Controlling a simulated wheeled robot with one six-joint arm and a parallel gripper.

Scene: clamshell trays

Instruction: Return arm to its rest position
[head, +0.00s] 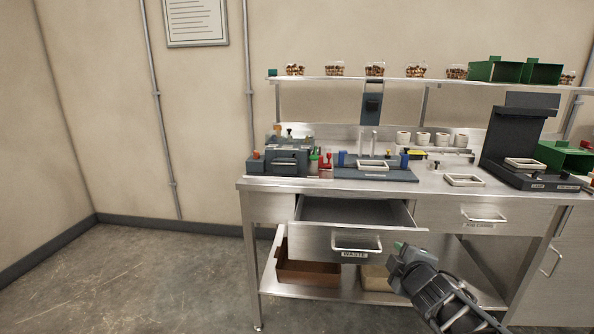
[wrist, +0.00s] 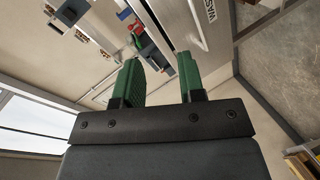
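My gripper (head: 399,248) is in front of the steel workbench, near the right end of the pulled-out drawer labelled WASTE (head: 320,245). In the wrist view, the two green fingers of my gripper (wrist: 162,80) stand apart with nothing between them. The drawer front also shows beyond the fingers in the wrist view (wrist: 196,35). In the head view the fingertips look close to the drawer front; I cannot tell whether they touch it. My forearm runs down to the lower right of the head view.
The bench top (head: 440,184) carries a grey machine (head: 287,160), a blue-grey fixture (head: 372,174), a white-rimmed tray (head: 464,180) and a black press (head: 510,140). A brown bin (head: 308,272) sits on the lower shelf. The floor (head: 140,280) at left is clear.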

